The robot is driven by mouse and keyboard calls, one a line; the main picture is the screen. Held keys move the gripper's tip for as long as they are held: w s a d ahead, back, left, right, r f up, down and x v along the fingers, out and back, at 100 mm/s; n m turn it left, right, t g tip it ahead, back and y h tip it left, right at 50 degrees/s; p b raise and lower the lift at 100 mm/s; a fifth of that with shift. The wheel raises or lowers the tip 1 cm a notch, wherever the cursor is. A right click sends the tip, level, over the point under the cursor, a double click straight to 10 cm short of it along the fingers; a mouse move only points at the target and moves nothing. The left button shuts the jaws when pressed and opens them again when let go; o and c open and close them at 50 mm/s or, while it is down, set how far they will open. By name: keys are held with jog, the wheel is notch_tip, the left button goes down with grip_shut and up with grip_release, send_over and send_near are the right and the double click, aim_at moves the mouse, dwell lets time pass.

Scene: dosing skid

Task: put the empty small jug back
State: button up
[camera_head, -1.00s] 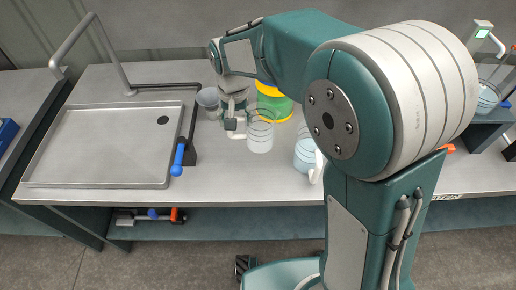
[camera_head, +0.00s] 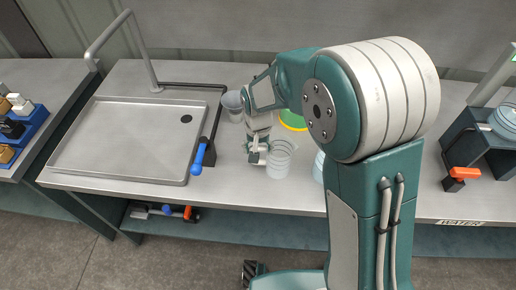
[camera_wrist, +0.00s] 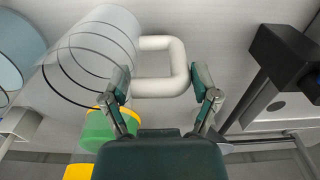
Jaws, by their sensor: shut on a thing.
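The clear small jug (camera_head: 279,162) with dark ring lines is over the bench, right of the blue-handled tool. It looks empty. In the wrist view the jug (camera_wrist: 92,52) lies at the left with its white handle (camera_wrist: 165,88) between my fingers. My gripper (camera_head: 257,151) is shut on that handle; its fingers (camera_wrist: 163,92) show on either side of it. I cannot tell whether the jug's base touches the bench. A second, light blue jug (camera_head: 318,168) is mostly hidden behind my arm.
A grey cup (camera_head: 233,104) stands behind my gripper. A green and yellow container (camera_head: 293,121) is partly hidden by my arm. A shallow tray (camera_head: 75,165) and a blue-handled tool (camera_head: 198,158) are to the left. An orange-handled item (camera_head: 464,173) is at right. Bench is clear in front.

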jog(key=o, duration=1.2)
jog(key=shift+c, duration=0.2)
notch_tip(320, 180, up, 12)
jog(key=s+d+r+t, duration=0.3)
jog(key=s+d+r, duration=0.55)
jog(key=d, duration=0.35)
jog(key=s+d+t, duration=0.2)
jog(key=s+d, duration=0.4)
jog(key=s, duration=0.4)
jog(key=shift+s+d+t, duration=0.2)
jog(key=shift+s+t, duration=0.1)
jog(key=shift+s, duration=0.05)
jog(key=shift+r, duration=0.1)
